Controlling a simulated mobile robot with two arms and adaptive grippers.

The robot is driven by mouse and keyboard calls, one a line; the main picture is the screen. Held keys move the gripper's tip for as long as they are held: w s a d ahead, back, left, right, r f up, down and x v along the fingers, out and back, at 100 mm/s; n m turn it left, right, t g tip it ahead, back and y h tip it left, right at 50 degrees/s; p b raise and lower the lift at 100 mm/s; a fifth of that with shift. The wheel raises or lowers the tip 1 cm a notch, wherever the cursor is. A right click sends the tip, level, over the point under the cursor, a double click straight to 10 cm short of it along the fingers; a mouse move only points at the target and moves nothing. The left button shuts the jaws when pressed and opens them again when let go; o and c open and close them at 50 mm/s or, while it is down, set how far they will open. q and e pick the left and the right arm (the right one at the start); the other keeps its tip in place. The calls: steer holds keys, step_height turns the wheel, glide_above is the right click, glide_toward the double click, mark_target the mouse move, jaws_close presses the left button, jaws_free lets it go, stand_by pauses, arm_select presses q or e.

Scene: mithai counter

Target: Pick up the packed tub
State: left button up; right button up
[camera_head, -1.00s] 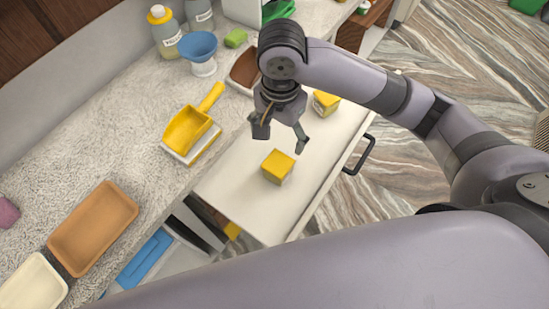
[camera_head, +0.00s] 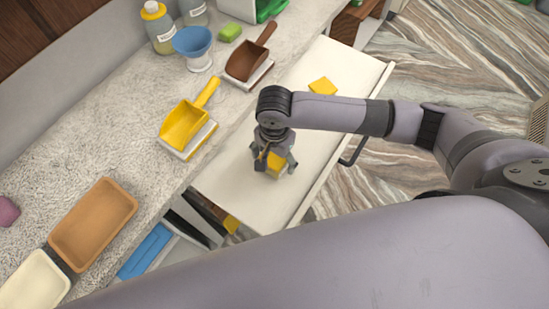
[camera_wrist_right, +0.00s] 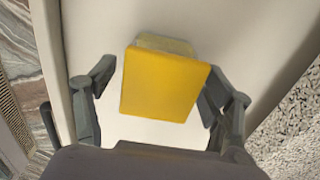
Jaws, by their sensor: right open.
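The packed tub, a small tub with a yellow lid (camera_head: 279,161), stands in the open white drawer (camera_head: 240,196). In the head view it is partly hidden behind my right gripper (camera_head: 274,168). In the right wrist view the tub's yellow lid (camera_wrist_right: 165,84) lies between the two open fingers of my right gripper (camera_wrist_right: 155,88). The right-hand finger is close beside the lid; I cannot tell if it touches. A clear gap shows between the lid and the left-hand finger. My left gripper is not in view.
Another yellow-lidded tub (camera_head: 322,87) sits farther back in the drawer. On the counter are a yellow scoop (camera_head: 186,126), a brown scoop (camera_head: 247,61), a blue funnel (camera_head: 193,42) and an orange-brown tray (camera_head: 93,223). The drawer's dark handle (camera_head: 354,150) is on its right side.

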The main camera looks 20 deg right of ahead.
steer(key=shift+f, duration=1.1)
steer(key=c, duration=1.3)
steer(key=shift+r, duration=0.15)
